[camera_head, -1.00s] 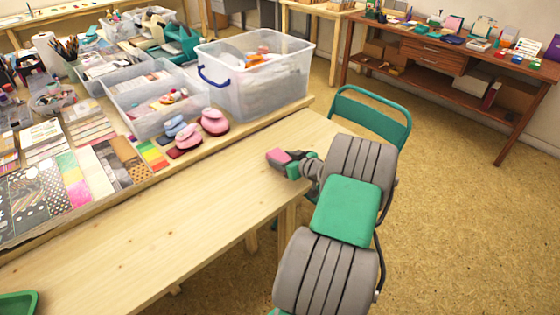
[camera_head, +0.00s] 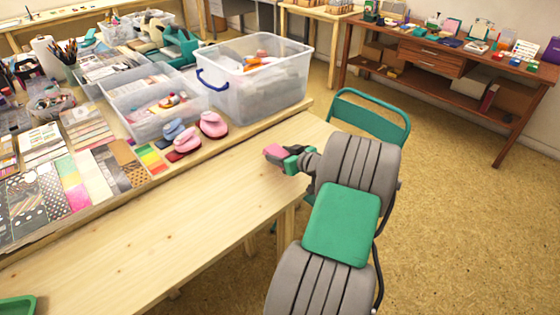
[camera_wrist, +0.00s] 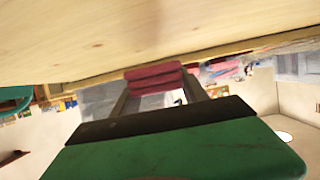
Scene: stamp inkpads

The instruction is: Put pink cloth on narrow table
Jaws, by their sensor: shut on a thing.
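The pink cloth (camera_head: 274,152) is a small folded block at the tip of my gripper (camera_head: 288,154), over the right end of the light wooden narrow table (camera_head: 180,240) in the head view. In the wrist view, my gripper (camera_wrist: 155,92) is shut on the pink cloth (camera_wrist: 153,78), which shows as stacked folded layers between the two fingers. The pale wooden tabletop (camera_wrist: 130,35) fills the upper part of that view, close to the cloth. I cannot tell whether the cloth touches the table.
Pink stamps (camera_head: 213,124) and a clear plastic bin (camera_head: 255,80) stand on the adjoining, crowded worktable to the left. A green chair (camera_head: 372,112) stands behind my arm. A green tray (camera_head: 16,308) is at the lower left. The middle of the narrow table is bare.

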